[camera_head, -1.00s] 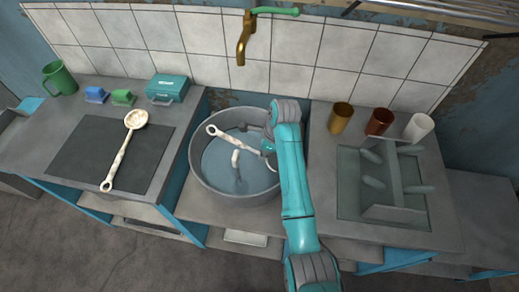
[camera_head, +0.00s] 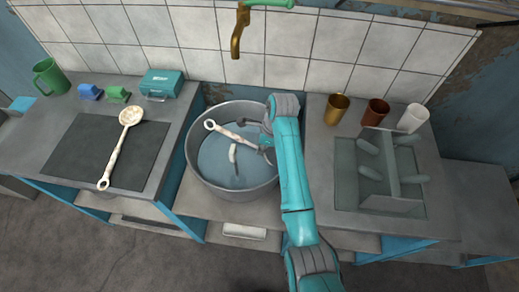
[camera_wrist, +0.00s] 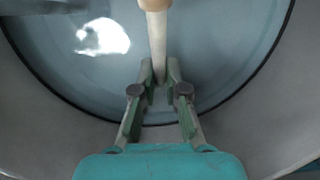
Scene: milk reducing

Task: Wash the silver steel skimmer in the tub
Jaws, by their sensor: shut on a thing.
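My gripper (camera_head: 264,141) is inside the round grey tub (camera_head: 192,165), over its right side. It is shut on the handle of a pale long-handled utensil (camera_head: 232,134), which slants across the tub toward the upper left and ends in a small ring. In the wrist view the handle (camera_wrist: 157,45) runs up from between my fingers (camera_wrist: 159,92). I cannot tell whether this is the silver steel skimmer, as any head it has is not clear. The tub holds bluish water (camera_head: 220,165) with a curved white shape on it, perhaps a reflection.
A stained pale ladle or skimmer (camera_head: 118,148) lies on the dark left panel. Blue and green sponges (camera_head: 117,94), a green mug (camera_head: 50,78) and a teal box (camera_head: 160,84) stand behind it. A brass tap (camera_head: 238,35) hangs above. Right are cups (camera_head: 375,112) and a rack (camera_head: 395,170).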

